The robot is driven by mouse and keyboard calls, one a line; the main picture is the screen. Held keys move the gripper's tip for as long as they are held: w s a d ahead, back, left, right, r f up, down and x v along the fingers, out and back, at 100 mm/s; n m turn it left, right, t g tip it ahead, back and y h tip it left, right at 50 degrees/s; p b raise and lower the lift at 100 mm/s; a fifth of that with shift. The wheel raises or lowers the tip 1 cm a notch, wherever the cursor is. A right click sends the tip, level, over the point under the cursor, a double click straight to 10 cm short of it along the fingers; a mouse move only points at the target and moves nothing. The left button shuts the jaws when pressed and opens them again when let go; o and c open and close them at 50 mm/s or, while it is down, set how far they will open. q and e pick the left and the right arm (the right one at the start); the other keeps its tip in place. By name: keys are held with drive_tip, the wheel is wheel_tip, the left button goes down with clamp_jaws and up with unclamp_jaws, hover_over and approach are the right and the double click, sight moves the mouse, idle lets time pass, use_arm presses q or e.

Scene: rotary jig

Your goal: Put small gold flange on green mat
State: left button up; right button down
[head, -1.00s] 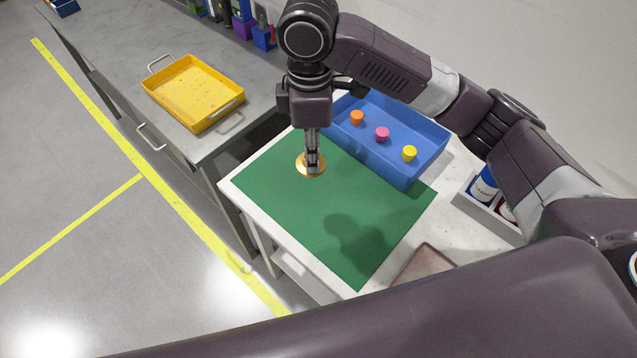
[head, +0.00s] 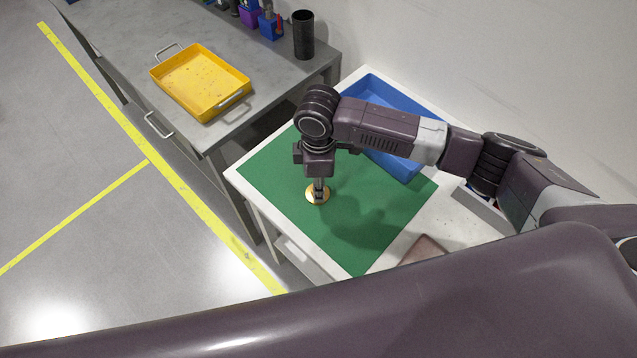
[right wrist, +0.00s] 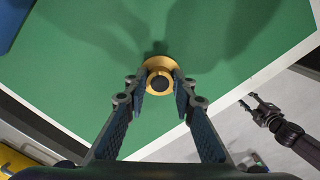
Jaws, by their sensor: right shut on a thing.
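The small gold flange (head: 317,195) is a round gold disc with a raised hub. It is over the left-middle part of the green mat (head: 270,185), on it or just above it; I cannot tell which. My right gripper (head: 319,187) points straight down and is shut on the flange. In the right wrist view the fingertips (right wrist: 159,86) sit on either side of the hub of the flange (right wrist: 158,64), with green mat (right wrist: 90,60) around it. My left gripper (right wrist: 252,106) shows at the right of that view, fingers apart and empty, away from the mat. It is out of the head view.
A blue bin (head: 388,93) stands behind the mat, partly hidden by my right arm. A yellow tray (head: 200,82) and a black cup (head: 303,35) stand on the grey bench (head: 130,45). A brownish flat item (head: 424,250) lies at the table's front right.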

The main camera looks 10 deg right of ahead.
use_arm(q)
drive_tip(key=shift+w, duration=0.15)
use_arm(e)
drive_tip(key=c, duration=2)
unclamp_jaws()
drive_tip(key=o, duration=0.4)
use_arm(q)
drive_tip(key=shift+w, duration=0.6)
drive_tip(key=f+b, duration=0.2)
drive_tip(key=shift+s+a+f+b, duration=0.1)
drive_tip(key=shift+s+f+b, duration=0.15)
drive_tip(key=shift+s+b, duration=0.05)
use_arm(e)
wheel_tip(320, 180, up, 12)
drive_tip(key=shift+r, duration=0.1)
